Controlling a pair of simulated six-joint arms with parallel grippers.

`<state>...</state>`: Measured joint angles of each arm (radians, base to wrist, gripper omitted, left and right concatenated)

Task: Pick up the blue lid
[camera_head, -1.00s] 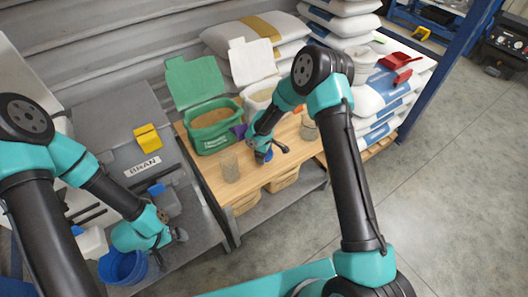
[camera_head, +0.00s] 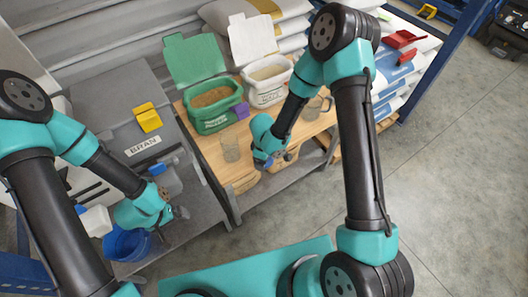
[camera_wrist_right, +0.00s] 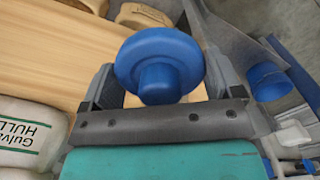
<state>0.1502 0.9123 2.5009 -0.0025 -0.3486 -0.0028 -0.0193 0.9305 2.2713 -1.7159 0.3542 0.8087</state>
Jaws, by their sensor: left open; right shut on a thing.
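The blue lid (camera_wrist_right: 160,62) is a round disc with a short round knob. In the right wrist view it sits between the fingers of my right gripper (camera_wrist_right: 157,85), which is shut on it. In the head view my right gripper (camera_head: 268,160) is at the front edge of the wooden table, and only a little blue shows beside it. My left gripper (camera_head: 172,216) is open near the blue bucket (camera_head: 127,243) at the lower left. The bucket also shows in the right wrist view (camera_wrist_right: 268,80).
The grey hopper labelled BRAN (camera_head: 110,110) has a yellow block (camera_head: 148,117). Open floor lies at right.

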